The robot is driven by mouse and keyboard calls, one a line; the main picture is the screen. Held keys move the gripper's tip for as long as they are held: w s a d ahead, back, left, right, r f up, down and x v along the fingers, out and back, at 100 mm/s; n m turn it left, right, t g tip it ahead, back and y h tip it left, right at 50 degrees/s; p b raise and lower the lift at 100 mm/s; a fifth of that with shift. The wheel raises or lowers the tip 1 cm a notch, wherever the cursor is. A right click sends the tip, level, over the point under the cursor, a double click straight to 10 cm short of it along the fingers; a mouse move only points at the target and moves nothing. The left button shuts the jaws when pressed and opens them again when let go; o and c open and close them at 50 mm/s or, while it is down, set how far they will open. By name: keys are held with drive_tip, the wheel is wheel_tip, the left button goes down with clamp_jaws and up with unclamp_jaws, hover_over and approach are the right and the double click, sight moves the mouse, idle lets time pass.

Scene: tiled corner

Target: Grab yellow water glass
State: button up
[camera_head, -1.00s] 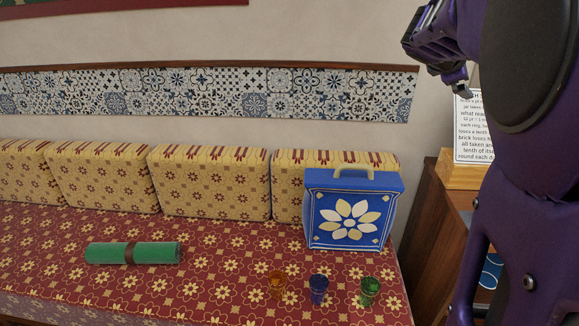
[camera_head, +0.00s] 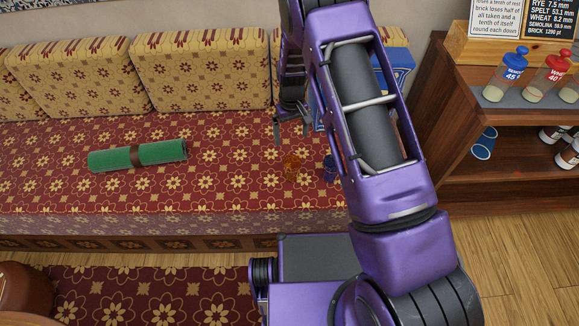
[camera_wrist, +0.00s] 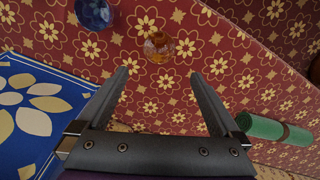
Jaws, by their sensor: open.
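The yellow water glass (camera_head: 292,165) is a small, see-through amber glass on the red patterned bench seat. It also shows in the wrist view (camera_wrist: 159,47), top centre, beyond and between my fingertips. My gripper (camera_head: 291,136) is open and empty. In the head view it hangs above the seat, just behind and above the amber glass, apart from it. In the wrist view both fingers of my gripper (camera_wrist: 160,75) are spread with only seat fabric between them.
A blue glass (camera_head: 329,168) stands right of the amber one, close to my arm. A blue box with a flower (camera_wrist: 35,115) is near my gripper. A green roll (camera_head: 138,155) lies left. Shelves (camera_head: 510,150) with jars stand right.

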approach(292, 167)
drive_tip(key=shift+s+a+f+b, duration=0.1)
drive_tip(key=shift+s+f+b, duration=0.1)
drive_tip(key=shift+s, duration=0.35)
drive_tip(key=shift+s+a+f+b, duration=0.1)
drive_tip(key=shift+s+f+b, duration=0.1)
drive_tip(key=shift+s, duration=0.35)
drive_tip(key=f, duration=0.5)
drive_tip(key=shift+s+d+f, duration=0.1)
drive_tip(key=shift+s+d, duration=0.1)
drive_tip(key=c, duration=1.4)
